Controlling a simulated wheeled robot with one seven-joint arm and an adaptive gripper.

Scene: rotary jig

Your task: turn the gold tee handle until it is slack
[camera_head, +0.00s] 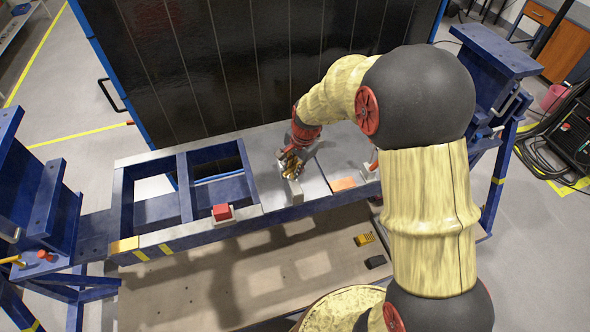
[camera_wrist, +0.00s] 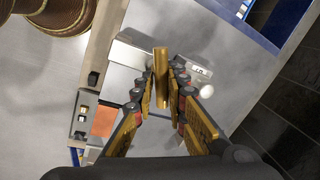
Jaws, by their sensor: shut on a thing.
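The gold tee handle (camera_wrist: 161,66) shows in the wrist view as an upright-looking gold bar between my fingertips, over a pale block (camera_wrist: 140,58). My gripper (camera_wrist: 160,84) is shut on it, one finger on each side. In the head view my gripper (camera_head: 291,163) reaches down to the grey plate of the blue bench, right of the open frame bays. There the handle is mostly hidden by my fingers, and the pale block (camera_head: 293,191) shows just in front of them. Whether the handle is tight or slack cannot be told.
A red block (camera_head: 222,212) sits on the bench's front rail to the left. An orange patch (camera_head: 343,183) lies right of my gripper. A dark panel (camera_head: 220,60) stands close behind the bench. A yellow item (camera_head: 364,239) and a dark item (camera_head: 375,262) lie on the lower board.

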